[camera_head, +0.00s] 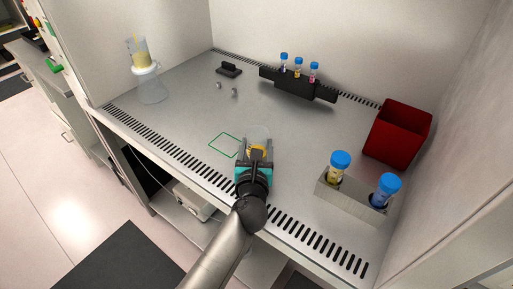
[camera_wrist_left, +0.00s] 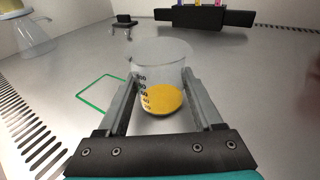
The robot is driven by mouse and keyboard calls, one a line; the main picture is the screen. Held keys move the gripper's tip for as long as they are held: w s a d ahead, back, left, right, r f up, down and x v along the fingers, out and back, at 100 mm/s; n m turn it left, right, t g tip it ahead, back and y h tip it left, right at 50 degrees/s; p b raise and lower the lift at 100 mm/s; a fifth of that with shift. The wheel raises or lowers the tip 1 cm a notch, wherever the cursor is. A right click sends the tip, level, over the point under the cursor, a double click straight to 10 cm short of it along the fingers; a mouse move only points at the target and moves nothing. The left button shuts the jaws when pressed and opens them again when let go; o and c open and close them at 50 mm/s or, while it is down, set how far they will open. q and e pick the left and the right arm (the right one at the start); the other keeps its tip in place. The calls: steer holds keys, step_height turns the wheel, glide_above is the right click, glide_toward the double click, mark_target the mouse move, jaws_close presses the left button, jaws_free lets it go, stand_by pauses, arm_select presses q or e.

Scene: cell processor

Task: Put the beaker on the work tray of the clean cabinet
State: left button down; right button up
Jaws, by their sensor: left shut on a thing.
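The clear beaker (camera_wrist_left: 160,78) holds a little orange-yellow liquid and stands upright between my left gripper's fingers. My left gripper (camera_head: 257,150) is shut on the beaker (camera_head: 258,133), over the work tray (camera_head: 180,130) of the clean cabinet. The left wrist view shows the two grey fingers (camera_wrist_left: 162,105) on either side of the glass. I cannot tell whether the beaker's base touches the tray. A green square outline (camera_head: 224,145) on the tray lies just left of the beaker. My right gripper is not in view.
A metal rack (camera_head: 350,195) with two blue-capped tubes stands to the right, a red bin (camera_head: 398,134) behind it. A black tube rack (camera_head: 298,85) is at the back. A flask with a yellow-filled cylinder (camera_head: 150,85) stands at the left. The tray's middle is clear.

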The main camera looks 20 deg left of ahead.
arm_select(q)
steer(key=shift+f, duration=0.25)
steer(key=shift+c, duration=0.2)
jaws_free()
steer(key=shift+r, duration=0.1)
steer(key=shift+r, duration=0.1)
steer(key=shift+s+r, duration=0.15)
steer(key=v, duration=1.1)
steer(key=shift+s+d+p, duration=0.1)
steer(key=shift+s+p, duration=0.2)
steer(key=shift+s, duration=0.05)
